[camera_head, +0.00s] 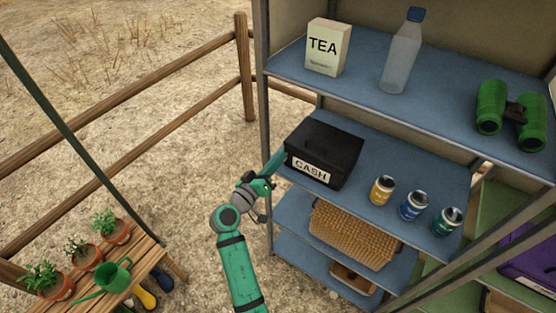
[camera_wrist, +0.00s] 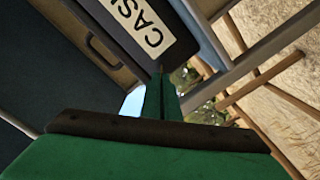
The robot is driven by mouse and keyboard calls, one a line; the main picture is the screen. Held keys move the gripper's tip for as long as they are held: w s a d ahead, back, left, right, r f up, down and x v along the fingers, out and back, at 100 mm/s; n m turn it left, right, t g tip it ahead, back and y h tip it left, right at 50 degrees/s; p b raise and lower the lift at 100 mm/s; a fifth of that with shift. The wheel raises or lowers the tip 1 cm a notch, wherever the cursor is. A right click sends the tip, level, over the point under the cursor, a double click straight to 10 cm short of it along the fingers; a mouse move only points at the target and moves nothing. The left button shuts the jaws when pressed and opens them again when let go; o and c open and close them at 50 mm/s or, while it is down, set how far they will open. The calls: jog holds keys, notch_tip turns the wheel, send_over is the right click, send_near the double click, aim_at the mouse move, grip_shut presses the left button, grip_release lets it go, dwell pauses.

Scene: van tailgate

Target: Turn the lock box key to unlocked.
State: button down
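The lock box is a black box (camera_head: 335,140) with a white CASH label, standing on the blue middle shelf in the head view. Its dark front and label (camera_wrist: 145,25) show at the top of the wrist view, turned in the picture. My gripper (camera_head: 281,157) is at the box's front left edge, left of the label. In the wrist view its green fingers (camera_wrist: 160,76) are together, with their tips close to the box front by the label's end. I see no key; it may be hidden at the fingertips. I cannot tell whether the fingers touch it.
Three small cans (camera_head: 414,206) stand right of the box on the same shelf. A tea box (camera_head: 327,47), a bottle (camera_head: 401,55) and green binoculars (camera_head: 512,115) are on the shelf above. A woven basket (camera_head: 352,236) is below. A shelf post (camera_head: 263,105) rises close to my gripper.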

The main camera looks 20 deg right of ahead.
jog(key=n, duration=0.4)
jog(key=shift+w+f+n, duration=0.1)
jog(key=shift+f+n, duration=0.05)
jog(key=shift+n, duration=0.15)
jog(key=shift+a+f+n, duration=0.1)
jog(key=shift+f+n, duration=0.1)
jog(key=shift+n, duration=2.1)
jog(key=c, duration=2.5)
grip_release()
jog(key=o, duration=0.5)
jog(key=shift+w, duration=0.1)
jog(key=shift+a, duration=0.1)
jog(key=v, duration=1)
jog(key=shift+s+a, duration=0.2)
jog(key=shift+s, duration=0.2)
